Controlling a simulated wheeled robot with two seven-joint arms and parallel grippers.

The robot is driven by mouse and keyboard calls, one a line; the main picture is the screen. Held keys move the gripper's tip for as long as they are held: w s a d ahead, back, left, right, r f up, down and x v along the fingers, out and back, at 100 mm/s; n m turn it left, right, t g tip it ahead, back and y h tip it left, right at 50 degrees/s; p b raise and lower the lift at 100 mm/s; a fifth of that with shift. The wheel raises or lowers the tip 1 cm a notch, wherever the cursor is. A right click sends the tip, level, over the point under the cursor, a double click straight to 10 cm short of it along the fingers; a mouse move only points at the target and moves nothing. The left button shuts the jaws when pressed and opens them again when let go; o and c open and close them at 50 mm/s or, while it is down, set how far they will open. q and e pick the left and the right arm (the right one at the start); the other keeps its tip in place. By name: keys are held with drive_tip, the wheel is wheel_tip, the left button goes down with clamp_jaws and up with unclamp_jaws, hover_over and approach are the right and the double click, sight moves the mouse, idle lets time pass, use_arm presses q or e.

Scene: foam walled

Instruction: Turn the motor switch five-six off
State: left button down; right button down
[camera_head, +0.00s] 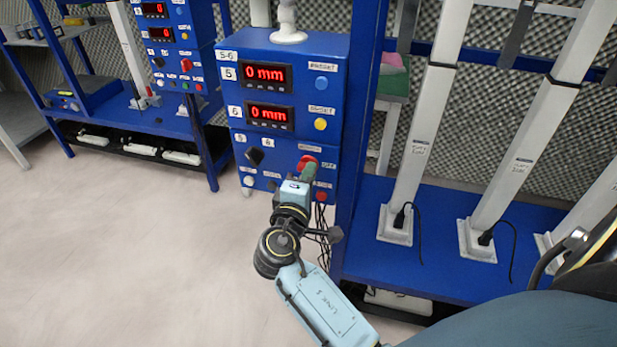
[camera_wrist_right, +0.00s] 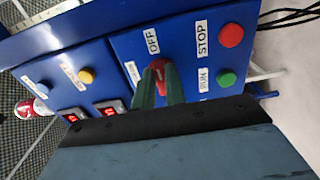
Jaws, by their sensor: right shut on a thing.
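The blue control box (camera_head: 337,100) marked 5-6 faces me, with two red displays reading 0 mm. Its red rotary motor switch (camera_head: 306,160) is low on the right of the front, partly hidden by my right gripper (camera_head: 309,172). In the right wrist view the switch (camera_wrist_right: 158,64) shows red between the green fingers of my right gripper (camera_wrist_right: 156,80), which are shut on it. An OFF label (camera_wrist_right: 152,41) is beside it; the knob's exact angle is hidden. My left gripper is not in view.
Red STOP (camera_wrist_right: 231,36) and green RUN (camera_wrist_right: 226,78) buttons are close to the switch. A black knob (camera_head: 255,156) is to its left on the box. A blue frame with white columns (camera_head: 432,130) stands at right; the pale floor (camera_head: 130,240) at left is clear.

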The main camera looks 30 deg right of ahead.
drive_tip(key=c, duration=1.4)
unclamp_jaws()
drive_tip(key=shift+c, duration=0.2)
